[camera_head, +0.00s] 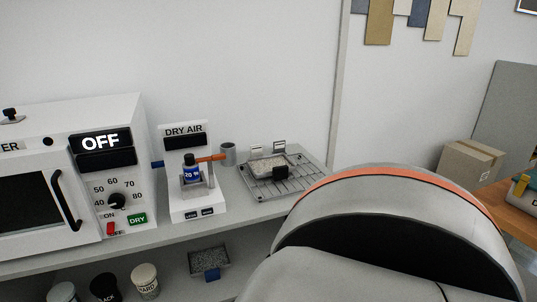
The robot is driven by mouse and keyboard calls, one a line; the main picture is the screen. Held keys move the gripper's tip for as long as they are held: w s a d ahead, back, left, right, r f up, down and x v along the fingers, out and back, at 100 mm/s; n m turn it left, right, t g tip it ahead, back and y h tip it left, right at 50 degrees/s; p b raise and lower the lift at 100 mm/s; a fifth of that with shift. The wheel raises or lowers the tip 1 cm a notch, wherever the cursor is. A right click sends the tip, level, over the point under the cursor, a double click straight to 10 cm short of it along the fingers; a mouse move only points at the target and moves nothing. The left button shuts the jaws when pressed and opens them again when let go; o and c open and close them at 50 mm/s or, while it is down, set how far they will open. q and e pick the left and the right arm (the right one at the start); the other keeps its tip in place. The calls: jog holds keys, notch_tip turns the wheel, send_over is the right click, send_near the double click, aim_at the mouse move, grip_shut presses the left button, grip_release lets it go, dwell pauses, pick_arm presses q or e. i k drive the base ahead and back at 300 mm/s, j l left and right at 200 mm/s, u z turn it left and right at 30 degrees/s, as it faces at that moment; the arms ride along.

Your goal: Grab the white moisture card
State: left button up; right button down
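No item in view can be surely read as the white moisture card. Two small pale cards or labels stand at the back of the wire rack, a right one (280,146) and a left one (256,152); their text is too small to read. A tray of pale granules (271,166) with a black front block sits on the wire rack (301,183). Neither gripper shows. A large grey link of my own arm fills the lower right and hides what lies behind it.
A white oven (108,226) reading OFF stands at left. Tubs and another granule tray (208,258) sit below. A cardboard box (471,162) is at right.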

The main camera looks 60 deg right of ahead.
aim_at(256, 150)
jog(key=z, duration=2)
jog(key=i+l+z, duration=0.1)
jog(key=l, duration=0.3)
jog(key=i+l, duration=0.1)
jog(key=l, duration=0.25)
jog(key=i+l+z, duration=0.15)
jog(key=l, duration=0.2)
jog(key=i+l, duration=0.1)
jog(key=l, duration=0.25)
jog(key=l+z, duration=0.05)
